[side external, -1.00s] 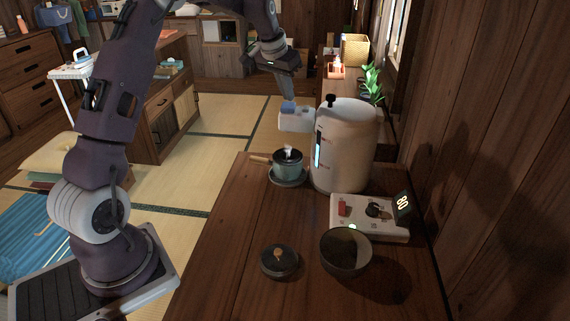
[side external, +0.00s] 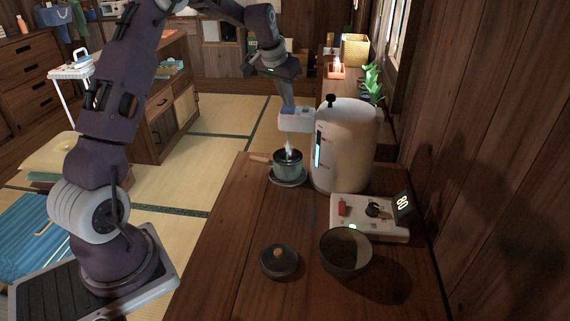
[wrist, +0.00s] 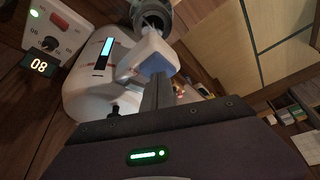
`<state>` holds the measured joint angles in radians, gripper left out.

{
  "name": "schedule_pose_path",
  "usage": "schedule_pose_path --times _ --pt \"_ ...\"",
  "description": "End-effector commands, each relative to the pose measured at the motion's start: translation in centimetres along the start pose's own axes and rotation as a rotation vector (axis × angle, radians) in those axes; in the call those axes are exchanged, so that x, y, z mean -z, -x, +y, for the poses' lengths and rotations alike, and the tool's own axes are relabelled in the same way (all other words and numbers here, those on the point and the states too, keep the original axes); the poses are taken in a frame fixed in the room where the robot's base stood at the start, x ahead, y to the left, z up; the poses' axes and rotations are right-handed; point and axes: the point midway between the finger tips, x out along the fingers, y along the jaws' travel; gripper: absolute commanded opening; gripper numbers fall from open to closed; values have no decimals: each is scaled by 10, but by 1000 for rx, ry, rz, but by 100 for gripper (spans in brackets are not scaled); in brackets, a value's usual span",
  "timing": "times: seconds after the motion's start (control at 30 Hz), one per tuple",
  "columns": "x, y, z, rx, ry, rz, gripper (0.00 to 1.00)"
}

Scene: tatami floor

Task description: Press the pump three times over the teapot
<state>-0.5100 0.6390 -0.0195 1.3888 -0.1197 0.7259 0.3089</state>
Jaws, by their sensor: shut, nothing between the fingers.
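The pump is a cream dispenser (side external: 343,150) with a lit blue level strip and a white spout (side external: 297,119) jutting left; it also shows in the wrist view (wrist: 92,84). A blue press pad (wrist: 160,62) tops the spout. My gripper (side external: 288,106) is shut and empty, pointing down with its tips at the pad, apparently touching it; the fingers hide part of the pad. The green teapot (side external: 288,164) stands open under the spout on a saucer, side handle to the left. A pale stream or steam shows between spout and teapot, also in the wrist view.
A dark lid (side external: 279,262) and a dark bowl (side external: 345,254) stand at the front of the wooden table. A white control box (side external: 368,218) with a display reading 80 (side external: 403,204) is in front of the dispenser. A wooden wall closes the right side.

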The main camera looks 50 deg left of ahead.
Motion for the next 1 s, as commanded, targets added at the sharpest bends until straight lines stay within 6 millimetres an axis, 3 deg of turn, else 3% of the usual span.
schedule_pose_path --times 0.43,0.8,1.0 --pt "-4 -6 0 0 0 -5 0" --pt "6 15 0 0 0 -2 0" --pt "6 16 0 0 0 -3 0"
